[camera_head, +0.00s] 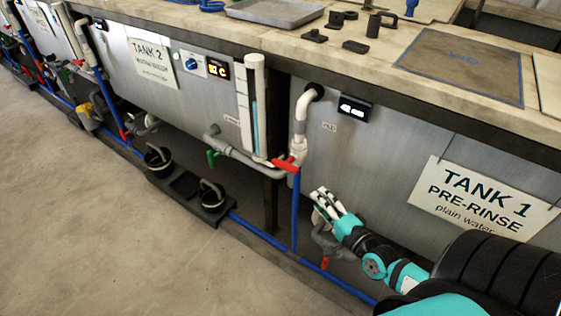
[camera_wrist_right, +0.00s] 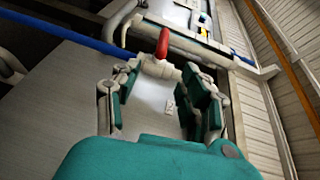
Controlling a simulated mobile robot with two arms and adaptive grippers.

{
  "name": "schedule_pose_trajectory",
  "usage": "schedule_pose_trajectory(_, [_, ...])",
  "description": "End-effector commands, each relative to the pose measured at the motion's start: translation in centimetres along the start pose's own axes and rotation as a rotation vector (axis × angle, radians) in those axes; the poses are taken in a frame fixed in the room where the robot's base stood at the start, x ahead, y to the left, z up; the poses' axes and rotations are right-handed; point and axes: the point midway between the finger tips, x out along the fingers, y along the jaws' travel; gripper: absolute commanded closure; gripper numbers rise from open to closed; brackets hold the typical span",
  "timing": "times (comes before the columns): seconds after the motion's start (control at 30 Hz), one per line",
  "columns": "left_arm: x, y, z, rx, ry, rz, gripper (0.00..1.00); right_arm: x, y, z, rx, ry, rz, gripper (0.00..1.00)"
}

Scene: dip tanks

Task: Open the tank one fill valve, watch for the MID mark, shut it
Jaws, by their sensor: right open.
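The tank one fill valve (camera_head: 285,164) has a red lever handle and sits on a pale pipe, above a vertical blue pipe, at the left end of tank 1 (camera_head: 390,165). In the head view my right gripper (camera_head: 325,200) is below and to the right of this valve, apart from it. In the right wrist view, the open, empty fingers of that gripper (camera_wrist_right: 163,85) point towards a red-handled valve (camera_wrist_right: 162,45), which appears to be the fill valve. My left gripper is not in view.
Another red handle (camera_head: 324,262) is low under tank 1, below the gripper. A sight tube (camera_head: 257,110) stands at the right end of tank 2 (camera_head: 120,60). A green-handled valve (camera_head: 211,158) and black buckets (camera_head: 158,158) are to the left. The floor (camera_head: 80,220) in front is clear.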

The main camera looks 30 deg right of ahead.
Motion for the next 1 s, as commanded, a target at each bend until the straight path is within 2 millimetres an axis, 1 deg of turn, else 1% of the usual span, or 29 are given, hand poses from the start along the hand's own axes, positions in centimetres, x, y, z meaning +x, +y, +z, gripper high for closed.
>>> schedule_pose_trajectory(0.07, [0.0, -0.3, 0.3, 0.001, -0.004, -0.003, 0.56, -0.2, -0.4, 0.2, 0.015, -0.017, 0.001, 0.56])
schedule_pose_trajectory(0.17, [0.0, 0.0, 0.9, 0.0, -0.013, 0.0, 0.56, 0.3, -0.6, 0.3, 0.021, -0.02, 0.0, 0.56])
schedule_pose_trajectory(0.27, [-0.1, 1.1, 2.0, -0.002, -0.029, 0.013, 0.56, 1.7, -0.6, 0.2, 0.021, -0.018, -0.004, 0.56])
schedule_pose_trajectory(0.33, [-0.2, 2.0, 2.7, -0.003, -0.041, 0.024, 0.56, 3.0, -0.7, 0.3, 0.022, -0.018, -0.004, 0.56])
schedule_pose_trajectory(0.43, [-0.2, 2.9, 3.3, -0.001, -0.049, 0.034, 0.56, 5.2, -0.7, 0.3, 0.022, -0.017, -0.005, 0.56])
schedule_pose_trajectory(0.53, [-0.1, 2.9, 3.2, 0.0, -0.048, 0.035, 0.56, 7.4, -0.6, 0.4, 0.021, -0.017, -0.005, 0.56])
schedule_pose_trajectory(0.63, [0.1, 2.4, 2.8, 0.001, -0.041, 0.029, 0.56, 9.6, -0.6, 0.4, 0.02, -0.017, -0.004, 0.56])
schedule_pose_trajectory(0.8, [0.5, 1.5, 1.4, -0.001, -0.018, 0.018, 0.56, 13.2, -0.5, 0.5, 0.02, -0.018, -0.003, 0.56])
schedule_pose_trajectory(0.9, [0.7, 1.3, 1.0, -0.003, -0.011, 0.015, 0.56, 14.8, -0.5, 0.5, 0.02, -0.018, -0.002, 0.56])
schedule_pose_trajectory(1.0, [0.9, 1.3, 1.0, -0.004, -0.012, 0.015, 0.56, 16.0, -0.5, 0.5, 0.02, -0.018, -0.001, 0.56])
